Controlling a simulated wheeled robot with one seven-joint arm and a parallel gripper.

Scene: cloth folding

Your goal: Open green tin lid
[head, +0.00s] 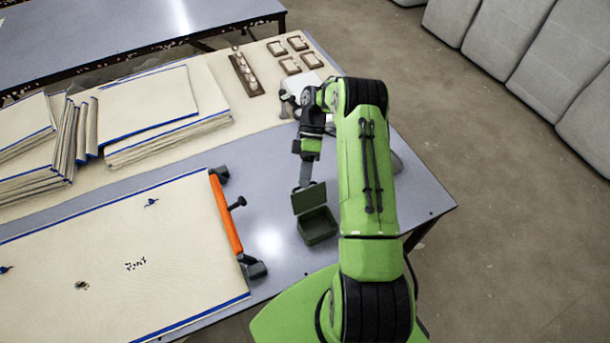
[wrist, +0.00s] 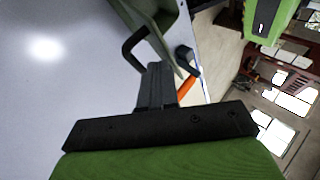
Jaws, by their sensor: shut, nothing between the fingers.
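The green tin (head: 318,228) stands on the grey table, right of the orange-handled clamp. Its lid (head: 309,198) is raised, standing up at the back edge, and the open inside of the box shows. My gripper (head: 305,178) is just behind the lid, pointing down, with its fingers close to or touching the lid's top edge. In the wrist view the shut fingers (wrist: 157,85) hold nothing and reach toward the green tin (wrist: 150,20) at the top. I cannot tell whether they touch it.
A cream cloth (head: 110,265) with blue edges lies to the left, with an orange bar clamp (head: 226,214) along its right end. Folded cloth stacks (head: 150,110) and wooden blocks (head: 290,65) lie farther back. The table's right edge is close by.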

